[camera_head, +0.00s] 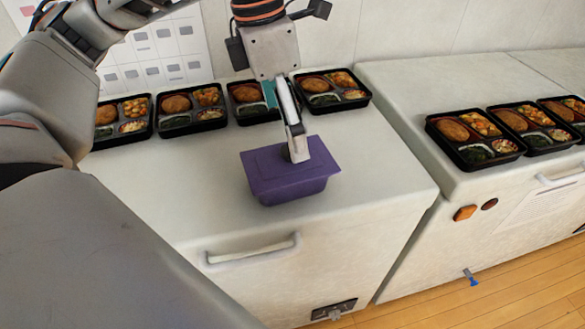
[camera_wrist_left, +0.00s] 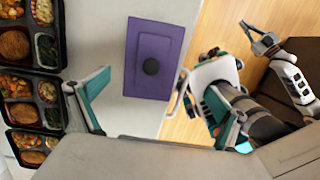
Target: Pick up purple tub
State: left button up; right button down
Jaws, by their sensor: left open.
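Several black bento trays (camera_head: 193,122) line the back of this counter near the wall. More trays (camera_head: 475,153) stand on the right-hand counter (camera_head: 400,90). A handle (camera_head: 252,250) is on the counter's front. The counter beside the tub is clear.

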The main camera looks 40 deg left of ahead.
aim_at(288, 149)
pick_arm(q)
jog(key=shift+w+a, duration=0.2)
jog(key=shift+a, duration=0.35)
jog(key=shift+a+f, duration=0.15)
jog(key=shift+w+d+f+b, duration=0.15)
jog(key=shift+f+b, duration=0.05)
jog(key=shift+f, duration=0.5)
jog(key=shift+w+d+f+b, duration=0.1)
jog(key=shift+f+b, duration=0.1)
jog(key=shift+f, duration=0.5)
jog(key=f, duration=0.3)
jog(key=shift+w+d+f+b, duration=0.2)
jog(key=shift+w+f+b, duration=0.1)
jog(key=shift+w+b, duration=0.1)
jog(key=shift+f, duration=0.3)
jog(key=c, duration=0.8)
jog(key=shift+s+d+y, duration=0.1)
jog(key=shift+y, duration=0.2)
jog(key=c, duration=1.9)
grip_shut()
pick_arm(e)
jog(key=shift+s+f, duration=0.15)
jog(key=shift+f, duration=0.4)
jog(key=shift+s+f, duration=0.15)
jog(key=shift+f, duration=0.35)
